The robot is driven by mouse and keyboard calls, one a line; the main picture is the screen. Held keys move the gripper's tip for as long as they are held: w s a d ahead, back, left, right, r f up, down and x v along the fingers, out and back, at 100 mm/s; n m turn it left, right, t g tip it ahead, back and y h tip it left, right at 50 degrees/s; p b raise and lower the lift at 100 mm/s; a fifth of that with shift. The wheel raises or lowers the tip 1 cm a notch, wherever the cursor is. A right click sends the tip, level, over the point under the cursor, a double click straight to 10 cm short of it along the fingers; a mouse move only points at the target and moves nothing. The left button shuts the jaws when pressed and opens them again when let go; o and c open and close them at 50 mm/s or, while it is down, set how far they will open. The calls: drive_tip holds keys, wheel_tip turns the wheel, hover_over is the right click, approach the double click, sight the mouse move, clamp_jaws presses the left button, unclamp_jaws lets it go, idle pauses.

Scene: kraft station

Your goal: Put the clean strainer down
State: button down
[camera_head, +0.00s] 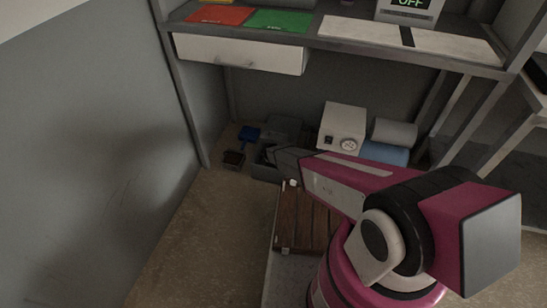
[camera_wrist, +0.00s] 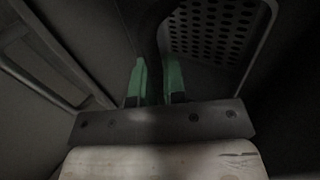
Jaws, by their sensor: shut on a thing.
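In the wrist view my gripper (camera_wrist: 155,80) has its two green fingers closed on a dark, narrow handle-like part that runs up between them. A dark strainer (camera_wrist: 215,28) with rows of round holes and a plain rim fills the upper right of that view, beyond the fingers. The held part seems to belong to it, though the joint is too dark to see clearly. In the head view my magenta arm reaches down under the worktop, and a dark grey shape lies at its far end over a dark bin (camera_head: 264,172). The strainer cannot be made out there.
A slatted wooden board (camera_head: 302,222) lies in front. The floor (camera_head: 185,235) at left is bare beside the wall.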

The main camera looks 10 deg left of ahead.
drive_tip(key=shift+f, duration=0.25)
drive_tip(key=c, duration=1.2)
unclamp_jaws()
drive_tip(key=v, duration=1.2)
drive_tip(key=shift+r, duration=0.15)
